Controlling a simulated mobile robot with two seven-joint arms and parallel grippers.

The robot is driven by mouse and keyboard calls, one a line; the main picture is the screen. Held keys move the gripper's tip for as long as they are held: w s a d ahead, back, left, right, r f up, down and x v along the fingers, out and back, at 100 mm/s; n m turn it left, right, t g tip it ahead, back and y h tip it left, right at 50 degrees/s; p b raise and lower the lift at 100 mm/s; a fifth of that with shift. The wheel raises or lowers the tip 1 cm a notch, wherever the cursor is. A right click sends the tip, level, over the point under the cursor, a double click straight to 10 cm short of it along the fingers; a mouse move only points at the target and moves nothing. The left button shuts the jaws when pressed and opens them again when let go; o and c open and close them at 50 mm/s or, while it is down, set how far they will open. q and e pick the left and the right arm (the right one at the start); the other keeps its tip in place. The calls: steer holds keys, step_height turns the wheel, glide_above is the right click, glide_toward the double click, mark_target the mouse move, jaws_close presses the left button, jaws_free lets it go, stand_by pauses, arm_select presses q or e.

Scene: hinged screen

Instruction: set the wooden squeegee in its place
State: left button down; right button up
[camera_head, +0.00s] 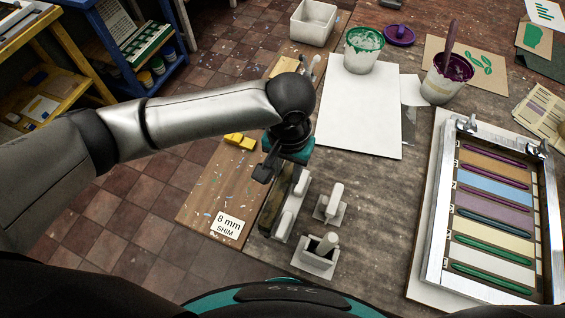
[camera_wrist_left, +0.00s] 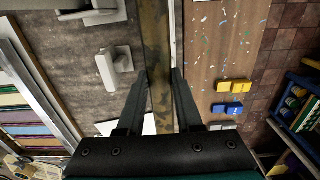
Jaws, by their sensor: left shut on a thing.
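The wooden squeegee (camera_head: 271,211) is a long, dark brown, worn bar. It lies along the left side of a pale holder (camera_head: 291,208) near the bench's front left. I cannot tell whether it touches the holder. My left gripper (camera_head: 268,171) reaches down over its far end and is shut on it. In the left wrist view the squeegee (camera_wrist_left: 156,40) runs lengthwise between the two fingers of the left gripper (camera_wrist_left: 159,78). Two more pale holders with upright posts, one farther back (camera_head: 331,205) and one nearer (camera_head: 318,255), stand to the right. My right gripper is out of view.
A wooden board (camera_head: 205,190) labelled 8 mm shim lies left of the squeegee, with yellow blocks (camera_head: 240,140) on it. White paper (camera_head: 358,110), a green-rimmed bucket (camera_head: 361,55) and a purple bucket (camera_head: 440,82) are farther back.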

arm_select(q)
steer(key=shift+r, duration=0.1)
steer(key=shift+r+p, duration=0.1)
steer(key=shift+p, duration=0.45)
steer(key=shift+f+b, duration=0.45)
steer(key=shift+f, duration=1.85)
steer(key=shift+p, duration=0.6)
steer(key=shift+r+p, duration=0.1)
steer(key=shift+p, duration=0.45)
steer(key=shift+f, duration=0.2)
